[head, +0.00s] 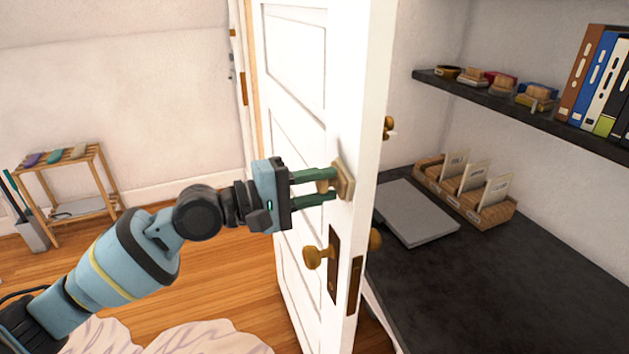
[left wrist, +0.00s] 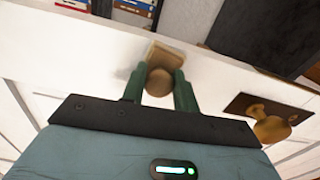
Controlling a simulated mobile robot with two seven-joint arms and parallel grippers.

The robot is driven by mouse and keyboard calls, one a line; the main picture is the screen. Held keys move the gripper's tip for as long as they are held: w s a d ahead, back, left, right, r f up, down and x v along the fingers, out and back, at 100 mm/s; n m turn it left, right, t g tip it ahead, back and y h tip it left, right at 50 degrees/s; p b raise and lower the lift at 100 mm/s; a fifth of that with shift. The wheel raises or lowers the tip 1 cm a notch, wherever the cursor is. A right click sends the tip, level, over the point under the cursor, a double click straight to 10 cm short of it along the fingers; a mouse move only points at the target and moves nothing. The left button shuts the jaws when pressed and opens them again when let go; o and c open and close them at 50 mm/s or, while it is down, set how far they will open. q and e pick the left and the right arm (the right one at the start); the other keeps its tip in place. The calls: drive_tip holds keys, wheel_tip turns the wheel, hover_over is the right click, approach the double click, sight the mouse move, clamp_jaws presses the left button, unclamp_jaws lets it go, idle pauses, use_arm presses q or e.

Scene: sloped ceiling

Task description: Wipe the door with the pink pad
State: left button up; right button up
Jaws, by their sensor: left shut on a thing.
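The white panelled door (head: 345,80) stands open, seen nearly edge-on in the middle of the head view. My left gripper (head: 322,186) is shut on the knob-like handle of a tan-looking pad (head: 345,181). The pad lies against the door face near its free edge, above the brass knob (head: 312,257), and appears to touch it. In the left wrist view the green fingers grip the round handle (left wrist: 159,82), with the pad (left wrist: 165,55) beyond it against the door (left wrist: 85,60). No clear pink shows on the pad. My right gripper is not in view.
A wooden rack (head: 75,165) at the left holds several coloured pads on top. Right of the door, a dark desk (head: 470,290) bears a grey laptop (head: 415,212) and a card box (head: 465,190). A dark shelf (head: 500,108) hangs above. A pale rug (head: 165,338) lies on the floor.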

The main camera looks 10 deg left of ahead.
sight(334, 161)
use_arm(q)
drive_tip(key=shift+s+d+r, duration=0.2)
drive_tip(key=shift+s, duration=0.05)
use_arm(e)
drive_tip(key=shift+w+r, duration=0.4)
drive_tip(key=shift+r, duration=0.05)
use_arm(q)
drive_tip(key=shift+s+r, duration=0.1)
drive_tip(key=shift+r, duration=1)
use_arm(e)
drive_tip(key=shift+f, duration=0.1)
use_arm(q)
drive_tip(key=shift+w+a+f+b, duration=0.2)
drive_tip(key=shift+w+a+b, duration=0.15)
drive_tip(key=shift+w, duration=0.2)
drive_tip(key=shift+w+a+f+b, duration=0.15)
drive_tip(key=shift+w+a+b, duration=0.4)
drive_tip(key=shift+w, duration=0.25)
drive_tip(key=shift+w+a, duration=0.25)
drive_tip(key=shift+w, duration=0.05)
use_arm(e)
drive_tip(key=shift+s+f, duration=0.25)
use_arm(q)
drive_tip(key=shift+r, duration=0.2)
